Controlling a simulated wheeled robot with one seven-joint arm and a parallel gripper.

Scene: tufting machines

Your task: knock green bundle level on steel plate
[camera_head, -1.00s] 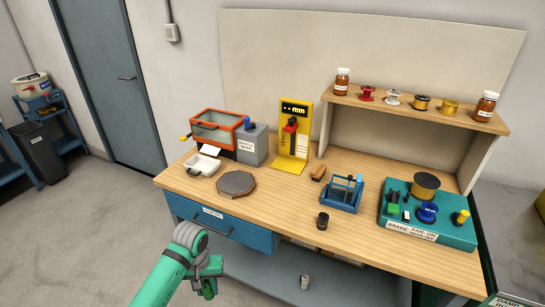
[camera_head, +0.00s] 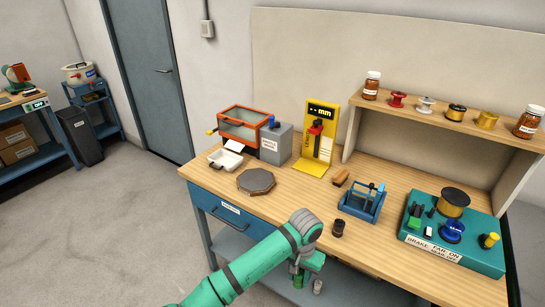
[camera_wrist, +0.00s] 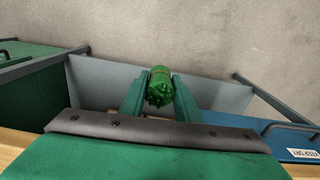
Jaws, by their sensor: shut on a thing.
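The green bundle (camera_wrist: 160,86) is held between the two green fingers of my gripper (camera_wrist: 160,98) in the wrist view, its bristly end facing the camera. In the head view my gripper (camera_head: 302,272) hangs in front of the bench's front edge, below the top, with part of the bundle (camera_head: 298,281) showing at its lower end. A dark grey eight-sided plate (camera_head: 256,182), likely the steel plate, lies flat on the wooden bench top near its front left. Nothing stands on it. My gripper is to the right of the plate and apart from it.
Further right stand a yellow gauge (camera_head: 318,140), a blue tool rack (camera_head: 362,203), a dark cup (camera_head: 338,229) and a teal machine (camera_head: 455,245).

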